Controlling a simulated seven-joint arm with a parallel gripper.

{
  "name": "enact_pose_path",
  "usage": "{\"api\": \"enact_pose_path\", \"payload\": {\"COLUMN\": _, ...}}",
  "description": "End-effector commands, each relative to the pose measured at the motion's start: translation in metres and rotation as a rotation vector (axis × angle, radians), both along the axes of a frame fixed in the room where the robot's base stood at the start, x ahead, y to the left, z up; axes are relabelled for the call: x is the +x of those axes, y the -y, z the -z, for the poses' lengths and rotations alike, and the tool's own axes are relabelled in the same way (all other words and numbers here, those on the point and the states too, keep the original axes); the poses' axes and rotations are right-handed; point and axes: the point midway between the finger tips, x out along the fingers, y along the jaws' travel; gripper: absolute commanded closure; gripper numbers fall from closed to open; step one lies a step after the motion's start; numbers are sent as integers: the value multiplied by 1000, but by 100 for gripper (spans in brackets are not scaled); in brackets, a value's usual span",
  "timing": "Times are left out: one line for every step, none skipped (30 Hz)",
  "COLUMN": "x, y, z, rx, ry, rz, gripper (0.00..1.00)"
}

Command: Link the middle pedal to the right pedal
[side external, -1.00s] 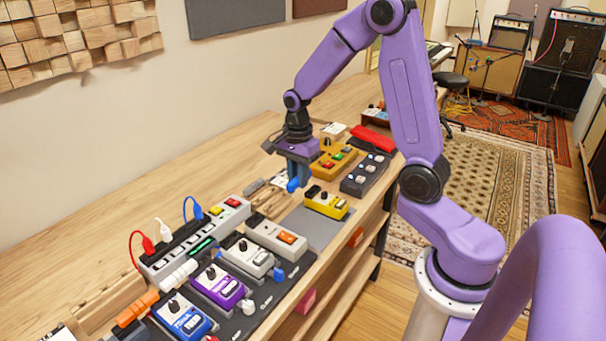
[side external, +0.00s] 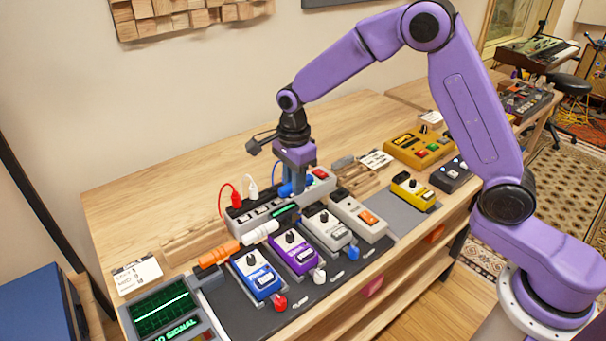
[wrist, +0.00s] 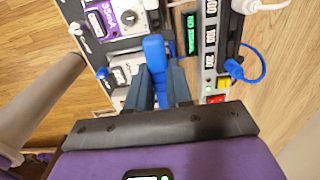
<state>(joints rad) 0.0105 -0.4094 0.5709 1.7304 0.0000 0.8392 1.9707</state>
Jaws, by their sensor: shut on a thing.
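My gripper (side external: 293,190) is shut on a blue connector (wrist: 154,52), held over the gap between the pedals and the power strip. On the dark board stand a blue pedal (side external: 257,281), a purple pedal (side external: 296,259) in the middle and a grey pedal (side external: 328,237) to its right. The wrist view shows the purple pedal (wrist: 102,20) and part of the grey pedal (wrist: 124,70) left of the connector. My fingers hide part of the grey pedal there. An orange connector (side external: 218,253) and a white connector (side external: 260,233) lie behind the blue pedal.
The power strip (side external: 240,216), with red, white and blue plugs standing up, runs behind the pedals. A small screen (side external: 160,311) is at front left. The table behind the strip is mostly clear.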

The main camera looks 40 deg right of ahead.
Motion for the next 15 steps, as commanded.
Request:
{"api": "enact_pose_path", "payload": {"x": 0, "y": 0, "z": 4, "rx": -1, "ry": -2, "rz": 0, "gripper": 100}}
{"api": "enact_pose_path", "payload": {"x": -1, "y": 0, "z": 7, "rx": -1, "ry": -3, "rz": 0, "gripper": 100}}
{"api": "enact_pose_path", "payload": {"x": -1, "y": 0, "z": 10, "rx": -1, "ry": -3, "rz": -1, "gripper": 100}}
{"api": "enact_pose_path", "payload": {"x": -1, "y": 0, "z": 13, "rx": -1, "ry": -3, "rz": -1, "gripper": 100}}
{"api": "enact_pose_path", "payload": {"x": -1, "y": 0, "z": 15, "rx": -1, "ry": -3, "rz": -1, "gripper": 100}}
{"api": "enact_pose_path", "payload": {"x": -1, "y": 1, "z": 19, "rx": -1, "ry": -3, "rz": -1, "gripper": 100}}
{"api": "enact_pose_path", "payload": {"x": -1, "y": 1, "z": 21, "rx": -1, "ry": -3, "rz": 0, "gripper": 100}}
{"api": "enact_pose_path", "payload": {"x": -1, "y": 1, "z": 24, "rx": -1, "ry": -3, "rz": 0, "gripper": 100}}
{"api": "enact_pose_path", "payload": {"x": -1, "y": 1, "z": 27, "rx": -2, "ry": -4, "rz": 0, "gripper": 100}}
{"api": "enact_pose_path", "payload": {"x": -1, "y": 1, "z": 30, "rx": -2, "ry": -4, "rz": 1, "gripper": 100}}
{"api": "enact_pose_path", "payload": {"x": -1, "y": 1, "z": 32, "rx": -1, "ry": -3, "rz": 1, "gripper": 100}}
{"api": "enact_pose_path", "payload": {"x": -1, "y": 1, "z": 36, "rx": -1, "ry": -3, "rz": 0, "gripper": 100}}
{"api": "enact_pose_path", "payload": {"x": -1, "y": 1, "z": 38, "rx": -1, "ry": -3, "rz": 0, "gripper": 100}}
{"api": "enact_pose_path", "payload": {"x": -1, "y": 1, "z": 41, "rx": -2, "ry": -4, "rz": 0, "gripper": 100}}
{"api": "enact_pose_path", "payload": {"x": -1, "y": 1, "z": 44, "rx": -1, "ry": -3, "rz": 0, "gripper": 100}}
